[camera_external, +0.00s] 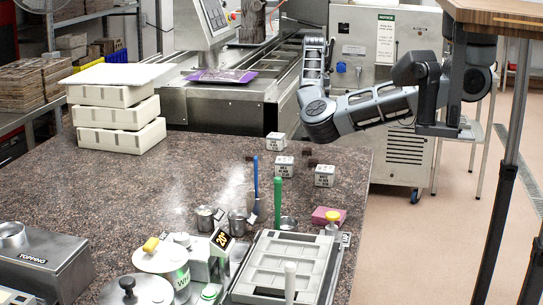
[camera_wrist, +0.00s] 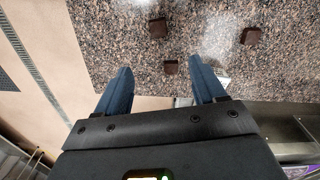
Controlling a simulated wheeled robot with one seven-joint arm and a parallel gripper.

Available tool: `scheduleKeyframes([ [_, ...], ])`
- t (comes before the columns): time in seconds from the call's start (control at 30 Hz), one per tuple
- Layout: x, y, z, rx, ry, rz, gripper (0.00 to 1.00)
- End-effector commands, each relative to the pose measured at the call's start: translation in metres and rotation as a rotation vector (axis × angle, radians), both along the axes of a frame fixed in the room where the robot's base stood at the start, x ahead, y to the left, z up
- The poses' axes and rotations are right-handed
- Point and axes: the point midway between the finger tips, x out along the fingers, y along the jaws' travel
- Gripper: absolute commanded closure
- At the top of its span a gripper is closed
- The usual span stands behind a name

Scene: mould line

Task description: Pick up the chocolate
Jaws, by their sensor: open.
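Three small dark brown chocolate pieces lie apart on the speckled counter. The wrist view shows one at the top centre (camera_wrist: 158,28), one at the right (camera_wrist: 251,35) and one between the fingertips in the picture (camera_wrist: 171,67). In the external view, small brown pieces sit beside the white boxes: one at the left (camera_external: 250,157), one at the back (camera_external: 307,150) and one close in front of it (camera_external: 312,162). My gripper (camera_wrist: 160,64) is open and empty, its two blue fingers above the counter's edge. I cannot make out its fingers in the external view.
Small white labelled boxes (camera_external: 324,175) stand among the chocolates; a white thing (camera_wrist: 222,80) is partly behind the right finger. White stacked trays (camera_external: 120,118) are at the left. A mould (camera_external: 285,262), pots and upright tools crowd the front. The middle-left counter (camera_external: 130,195) is clear.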

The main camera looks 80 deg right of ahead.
Motion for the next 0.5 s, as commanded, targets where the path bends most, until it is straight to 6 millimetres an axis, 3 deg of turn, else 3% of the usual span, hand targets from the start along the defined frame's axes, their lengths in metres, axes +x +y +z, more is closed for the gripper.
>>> scheduleKeyframes([
  [0.5, -0.004, -0.002, -0.069, 0.023, 0.004, -0.006, 0.30],
])
